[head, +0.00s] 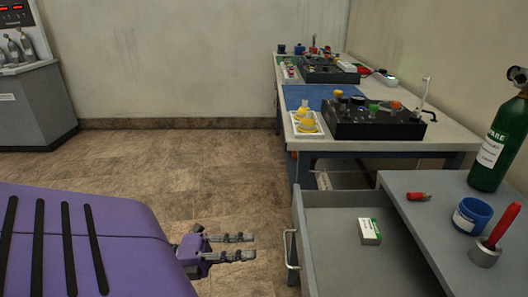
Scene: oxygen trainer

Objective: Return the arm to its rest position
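My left gripper (247,247) is in the lower middle of the head view, with its two grey fingers pointing right. The fingers are apart with an empty gap between them, so it is open. It is over the tiled floor, to the left of the open drawer (322,250), and touches nothing that I can see. My purple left arm comes in from the lower left. My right arm and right gripper are not in view.
The open drawer, with a small white-and-green box (369,231), juts out under a grey top bearing a green cylinder (502,145), a blue cup (471,216) and a red item (419,196). A workbench (440,133) stands behind. The floor (150,165) is clear.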

